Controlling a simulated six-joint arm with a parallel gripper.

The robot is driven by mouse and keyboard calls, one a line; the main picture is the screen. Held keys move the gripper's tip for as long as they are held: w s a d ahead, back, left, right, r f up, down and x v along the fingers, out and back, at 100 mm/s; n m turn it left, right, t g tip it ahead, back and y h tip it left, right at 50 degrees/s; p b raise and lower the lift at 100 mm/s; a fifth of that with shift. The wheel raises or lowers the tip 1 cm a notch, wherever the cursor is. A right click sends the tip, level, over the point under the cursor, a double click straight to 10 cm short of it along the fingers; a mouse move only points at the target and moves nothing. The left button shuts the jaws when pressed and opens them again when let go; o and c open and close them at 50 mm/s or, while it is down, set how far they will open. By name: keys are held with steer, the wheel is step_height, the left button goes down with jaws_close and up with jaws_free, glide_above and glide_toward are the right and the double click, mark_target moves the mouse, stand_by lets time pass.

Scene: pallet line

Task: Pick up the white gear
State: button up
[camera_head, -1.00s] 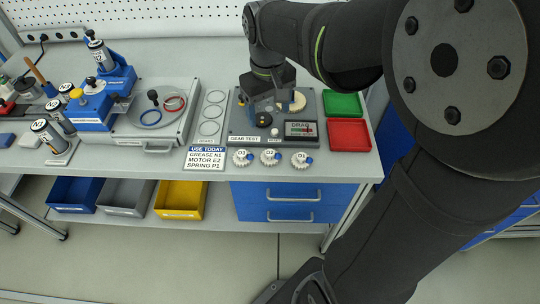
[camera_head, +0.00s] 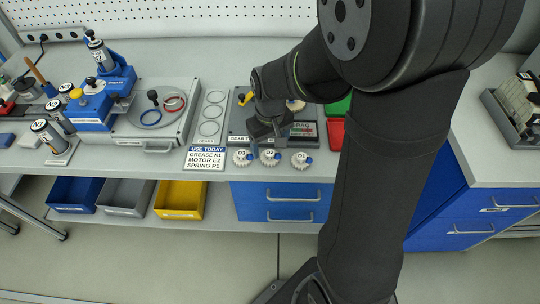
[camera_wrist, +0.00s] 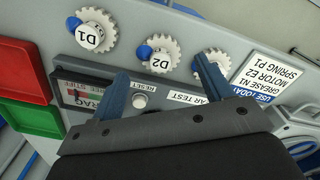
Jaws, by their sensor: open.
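Three white toothed gears with blue knobs lie in a row along the bench's front edge. They are labelled D3 (camera_head: 242,159), D2 (camera_head: 270,158) and D1 (camera_head: 302,161). In the wrist view, gear D1 (camera_wrist: 88,35) is upper left, gear D2 (camera_wrist: 158,58) is in the middle, and gear D3 (camera_wrist: 212,68) is partly behind the right finger. My gripper (camera_head: 267,140) is open and empty, just behind gear D2. In the wrist view, my gripper (camera_wrist: 161,68) has gear D2 just beyond the gap between its fingertips. My arm partly hides a pale disc (camera_head: 297,105) on the tester.
The gear test unit (camera_head: 237,127) is under and behind my gripper. A green tray (camera_head: 338,107) and red tray (camera_head: 332,133) are beside it, partly hidden by my arm. The sign (camera_head: 205,158) stands left of gear D3. A grey fixture (camera_head: 148,125) is further left.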

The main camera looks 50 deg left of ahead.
mark_target(270, 152)
steer(key=shift+a+f, duration=0.1)
steer(key=shift+f, duration=1.9)
steer(key=shift+c, duration=0.4)
steer(key=c, duration=1)
steer(key=shift+r, duration=0.2)
steer(key=shift+r, duration=0.3)
step_height(270, 152, up, 4)
steer(key=shift+w+f, duration=0.15)
steer(key=w+d+r, duration=0.2)
steer(key=d, duration=0.1)
steer(key=w+d+r, duration=0.2)
steer(key=d, duration=0.1)
steer(key=w+d+r, duration=0.2)
steer(key=d, duration=0.2)
steer(key=shift+r, duration=0.2)
